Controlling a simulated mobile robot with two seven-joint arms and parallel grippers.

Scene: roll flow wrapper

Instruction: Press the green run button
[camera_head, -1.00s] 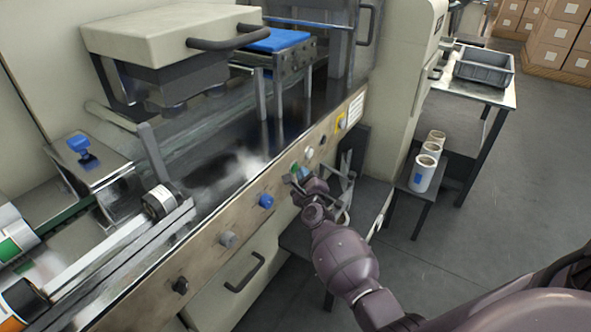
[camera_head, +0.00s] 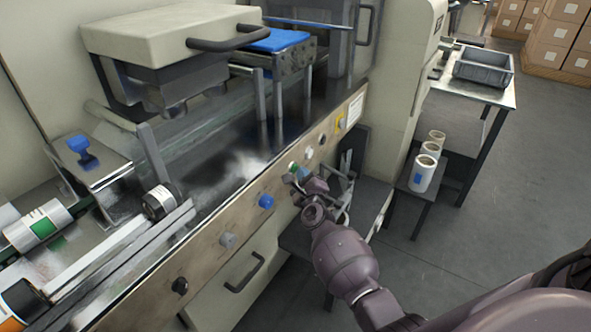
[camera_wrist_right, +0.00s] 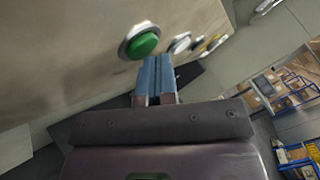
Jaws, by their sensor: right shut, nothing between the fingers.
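The green run button (camera_head: 293,167) sits in a row on the machine's front panel, and it shows large in the right wrist view (camera_wrist_right: 143,44) inside a pale metal ring. My right gripper (camera_head: 290,180) is right in front of the panel beside this button. Its blue-grey fingers (camera_wrist_right: 157,62) are shut with nothing between them, and their tips appear just right of and below the button in the wrist view. A small gap seems to show there, but I cannot tell the depth. My left gripper is not in view.
A white button (camera_head: 309,152) and a dark one (camera_head: 322,139) lie beyond the green one; a blue knob (camera_head: 266,201) and a grey knob (camera_head: 227,240) lie nearer. A drawer handle (camera_head: 246,272) juts out below. A shelf with rolls (camera_head: 423,173) stands to the right.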

